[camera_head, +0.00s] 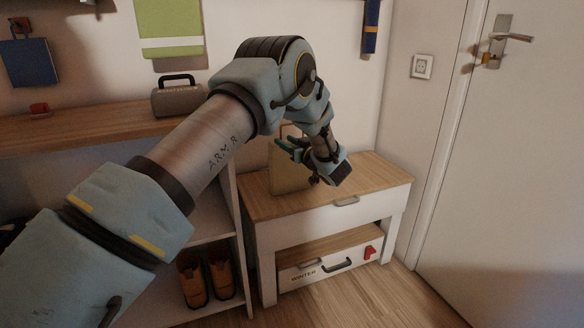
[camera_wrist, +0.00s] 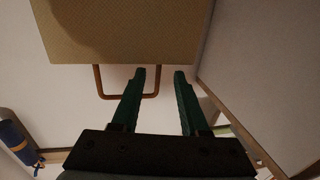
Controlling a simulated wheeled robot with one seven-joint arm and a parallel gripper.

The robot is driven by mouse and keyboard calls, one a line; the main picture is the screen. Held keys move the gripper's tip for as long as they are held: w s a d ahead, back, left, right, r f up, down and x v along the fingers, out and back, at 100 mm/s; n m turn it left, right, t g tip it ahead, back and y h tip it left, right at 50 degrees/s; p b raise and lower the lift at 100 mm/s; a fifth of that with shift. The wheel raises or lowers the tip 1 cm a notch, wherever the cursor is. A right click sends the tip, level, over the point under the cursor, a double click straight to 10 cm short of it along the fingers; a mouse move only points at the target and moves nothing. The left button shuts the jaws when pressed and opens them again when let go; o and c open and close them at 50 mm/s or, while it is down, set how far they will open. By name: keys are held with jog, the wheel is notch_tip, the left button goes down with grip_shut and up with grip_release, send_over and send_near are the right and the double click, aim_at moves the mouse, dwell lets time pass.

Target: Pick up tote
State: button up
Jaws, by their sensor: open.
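The tan tote (camera_head: 290,178) stands upright on the wooden top of a white bench, partly hidden behind my arm in the head view. In the wrist view the tote (camera_wrist: 120,35) fills the top of the picture, with its thin brown loop handle (camera_wrist: 99,84) projecting toward my gripper. My gripper (camera_wrist: 160,72) is open and empty. One side of the handle shows between the fingertips, and the left finger covers part of the loop. I cannot tell the depth between them. In the head view my gripper (camera_head: 284,147) is beside the tote's upper part.
The bench (camera_head: 372,185) has a drawer and a lower box (camera_head: 310,271) marked WINTER. A shelf unit (camera_head: 75,131) with a grey case (camera_head: 178,100) and boots (camera_head: 206,277) stands left. A door (camera_head: 510,170) is right. The bench top's right side is clear.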

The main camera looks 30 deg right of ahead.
aim_at(281, 138)
jog(key=shift+w, duration=1.95)
grip_shut()
